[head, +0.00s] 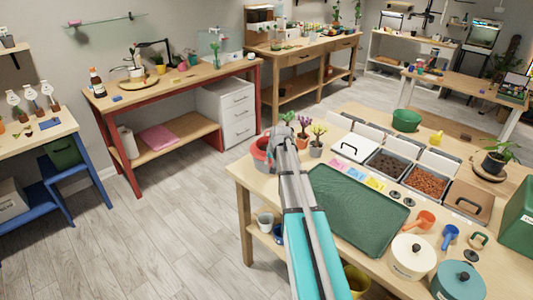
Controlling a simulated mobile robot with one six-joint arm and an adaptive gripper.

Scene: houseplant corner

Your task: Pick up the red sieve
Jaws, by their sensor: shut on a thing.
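The red sieve (260,154) is at the far left corner of the potting table, just left of the end of my arm. It is small in the head view and partly covered by my wrist. My gripper (268,150) is at the sieve and shut on it. The fingertips are largely hidden behind my arm. I cannot tell whether the sieve touches the table top.
Small potted flowers (316,141) stand close to the right of my gripper. A dark green tray (352,212) lies right of my arm. Bins of soil (386,164) and pebbles (427,182), scoops and lidded pots fill the right side. Open floor lies left of the table.

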